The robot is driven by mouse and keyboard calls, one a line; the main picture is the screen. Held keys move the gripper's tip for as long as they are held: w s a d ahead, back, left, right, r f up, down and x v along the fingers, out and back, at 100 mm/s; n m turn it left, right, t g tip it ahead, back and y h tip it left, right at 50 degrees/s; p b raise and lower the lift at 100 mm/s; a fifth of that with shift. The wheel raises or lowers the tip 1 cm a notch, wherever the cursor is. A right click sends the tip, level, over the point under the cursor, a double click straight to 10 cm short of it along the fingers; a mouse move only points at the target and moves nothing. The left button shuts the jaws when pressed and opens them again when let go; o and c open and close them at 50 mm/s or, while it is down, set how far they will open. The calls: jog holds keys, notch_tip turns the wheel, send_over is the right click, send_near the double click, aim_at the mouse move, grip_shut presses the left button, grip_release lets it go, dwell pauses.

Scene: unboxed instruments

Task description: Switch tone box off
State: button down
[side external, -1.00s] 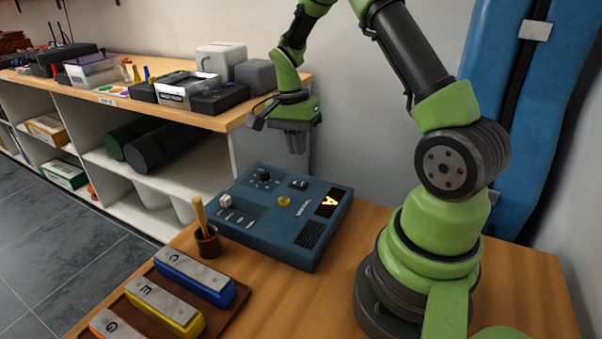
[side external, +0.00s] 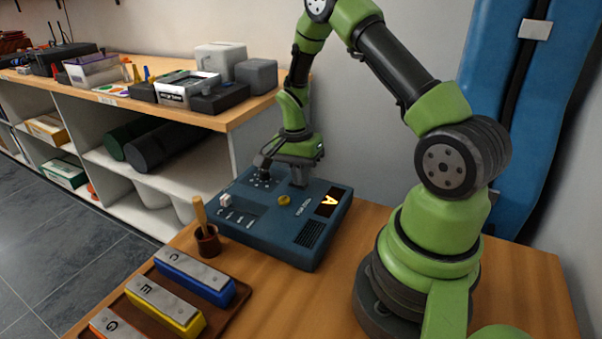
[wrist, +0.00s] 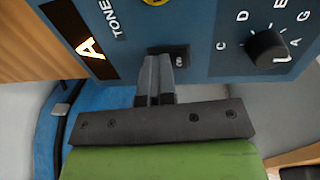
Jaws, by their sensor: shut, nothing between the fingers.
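The blue tone box (side external: 262,228) lies flat on the wooden table, with a lit orange "A" on its dark display (side external: 327,203). The lit display (wrist: 78,35) and a black rotary knob (wrist: 268,48) ringed by letters also show in the wrist view. My gripper (side external: 298,184) is shut and empty, pointing down at the back part of the box's top. In the wrist view its fingertips (wrist: 154,58) are at a small black rocker switch (wrist: 180,57), partly covering it. I cannot tell whether they touch it.
A small brown cup (side external: 208,241) with a wooden mallet stands left of the box. Chime bars (side external: 195,276) lie on a tray at the front left. A shelf (side external: 235,118) with instruments stands behind. The table right of the box is clear up to my base.

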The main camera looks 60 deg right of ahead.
jog(key=shift+s+f, duration=0.5)
jog(key=shift+f, duration=0.05)
jog(key=shift+w+r, duration=0.2)
jog(key=shift+w, duration=0.8)
jog(key=shift+a, duration=0.1)
notch_tip(320, 180, up, 15)
jog(key=shift+f, duration=0.15)
